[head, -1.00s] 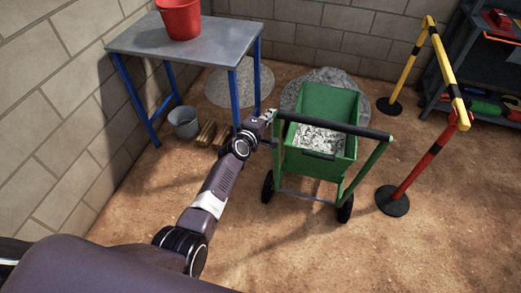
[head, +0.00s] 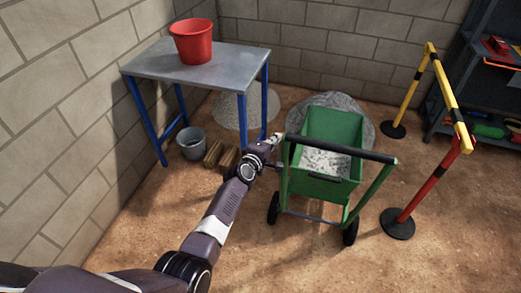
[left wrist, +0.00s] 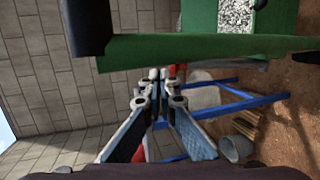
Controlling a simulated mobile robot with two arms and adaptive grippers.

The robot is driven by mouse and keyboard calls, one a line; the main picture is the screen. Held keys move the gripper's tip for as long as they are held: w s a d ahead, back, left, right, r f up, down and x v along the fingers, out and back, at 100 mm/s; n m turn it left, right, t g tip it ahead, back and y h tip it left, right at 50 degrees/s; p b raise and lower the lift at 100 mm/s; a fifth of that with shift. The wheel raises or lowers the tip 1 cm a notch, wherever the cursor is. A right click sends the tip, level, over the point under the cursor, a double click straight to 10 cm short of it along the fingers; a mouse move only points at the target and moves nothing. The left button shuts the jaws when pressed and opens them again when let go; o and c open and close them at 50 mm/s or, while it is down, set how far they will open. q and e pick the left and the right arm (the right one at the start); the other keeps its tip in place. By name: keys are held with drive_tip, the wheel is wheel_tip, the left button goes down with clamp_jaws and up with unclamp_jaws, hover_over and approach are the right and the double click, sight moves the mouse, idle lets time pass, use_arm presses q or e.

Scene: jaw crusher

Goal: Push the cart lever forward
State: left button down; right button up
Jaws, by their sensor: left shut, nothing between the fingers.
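The green cart (head: 335,128) holds grey rubble and stands on two black wheels. Its black handle bar (head: 345,150) runs across the near side, on two green side arms. I cannot make out a separate lever. My left gripper (head: 278,139) is at the left end of the handle, beside the left side arm; contact is unclear. In the left wrist view the shut, empty fingers (left wrist: 158,82) are just below the green side arm (left wrist: 200,48), with the black handle end (left wrist: 88,25) at upper left. My right gripper is not in view.
A metal table (head: 225,65) with a red bucket (head: 193,42) stands left of the cart. A grey bucket (head: 192,142) and wooden blocks (head: 220,156) lie below. A red and yellow barrier (head: 412,200) stands close on the right. Dirt floor in front is clear.

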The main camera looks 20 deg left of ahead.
use_arm(q)
drive_tip(key=shift+w+r+p+v, duration=0.35)
drive_tip(key=shift+r+p+v, duration=0.8)
drive_tip(key=shift+v, duration=4)
drive_tip(key=s+f+m+g, duration=0.25)
drive_tip(key=s+f, duration=0.45)
drive_tip(key=f, duration=0.4)
drive_tip(key=s+f+m+g+y, duration=0.1)
drive_tip(key=s+f+m+g, duration=0.15)
drive_tip(key=s+f, duration=0.65)
drive_tip(key=s+f+m+g, duration=0.2)
drive_tip(key=s+f+m, duration=0.3)
drive_tip(key=f, duration=0.7)
drive_tip(key=s+a+f+m+g, duration=0.2)
drive_tip(key=s+f, duration=0.3)
drive_tip(key=s, duration=0.7)
drive_tip(key=s+a+f+m+g+y, duration=0.1)
drive_tip(key=s+a+f+m+g, duration=0.1)
drive_tip(key=s, duration=1.1)
drive_tip(key=s+a+f+m+g, duration=0.2)
drive_tip(key=s+f, duration=0.6)
drive_tip(key=s, duration=0.5)
drive_tip(key=a+m, duration=0.1)
drive_tip(key=m, duration=0.1)
drive_tip(key=shift+a+m+g+y, duration=0.15)
drive_tip(key=shift+m+g+y, duration=0.15)
drive_tip(key=shift+m+y, duration=0.1)
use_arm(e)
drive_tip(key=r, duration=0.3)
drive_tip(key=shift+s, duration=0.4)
